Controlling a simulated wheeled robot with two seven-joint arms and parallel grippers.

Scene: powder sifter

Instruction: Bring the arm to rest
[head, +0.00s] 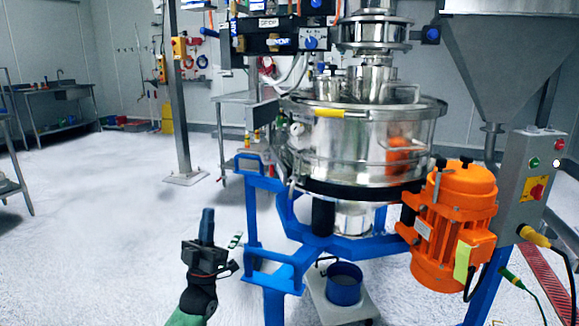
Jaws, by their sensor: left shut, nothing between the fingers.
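My left gripper (207,222) is at the lower middle-left of the head view, pointing up, with its dark fingers together and nothing seen between them. It appears in front of the open pale floor, just left of the blue frame (253,225) of the powder sifter. I see floor between the gripper and the frame in the picture. The sifter's round steel body (340,150) stands on that frame, with an orange motor (455,215) at its right. My right gripper is not in view.
A blue pot (344,290) stands on a low platform under the sifter. A grey control box (531,180) and a steel hopper (505,55) are at the right. A steel post (176,100) stands behind. The floor at left (90,230) is clear.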

